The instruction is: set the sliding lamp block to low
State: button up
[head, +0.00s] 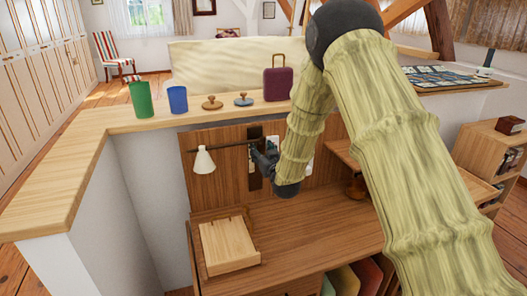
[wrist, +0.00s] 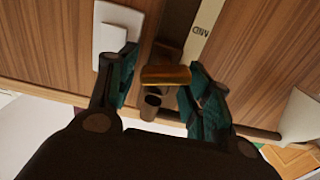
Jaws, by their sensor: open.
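The sliding lamp block appears to be the small brass-coloured bar (wrist: 166,76) in the wrist view, in front of a dark upright track (wrist: 170,48). My gripper (wrist: 162,66) is open, one finger on each side of the bar. I cannot tell whether either finger touches it. A pale strip (wrist: 203,30) with dark letters runs beside the track. In the head view my gripper (head: 264,160) is at the wooden back panel, over the dark track (head: 254,178), and hides the block. The white lamp (head: 204,161) hangs from a dark arm to the left.
A white plate (wrist: 118,35) is close to the left finger in the wrist view. A wooden stand (head: 228,246) is on the desk (head: 310,228) below. The ledge above holds a green cup (head: 141,99), a blue cup (head: 178,99) and a purple bag (head: 278,84).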

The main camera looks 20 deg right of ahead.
jog(key=shift+c, duration=0.2)
grip_shut()
notch_tip(320, 180, down, 11)
jog(key=b, duration=0.5)
jog(key=shift+s+r, duration=0.15)
jog(key=shift+r, duration=0.05)
jog(key=shift+o, duration=0.2)
grip_release()
jog(key=shift+d+f, duration=0.1)
jog(key=s, duration=1.2)
jog(key=shift+d, duration=0.2)
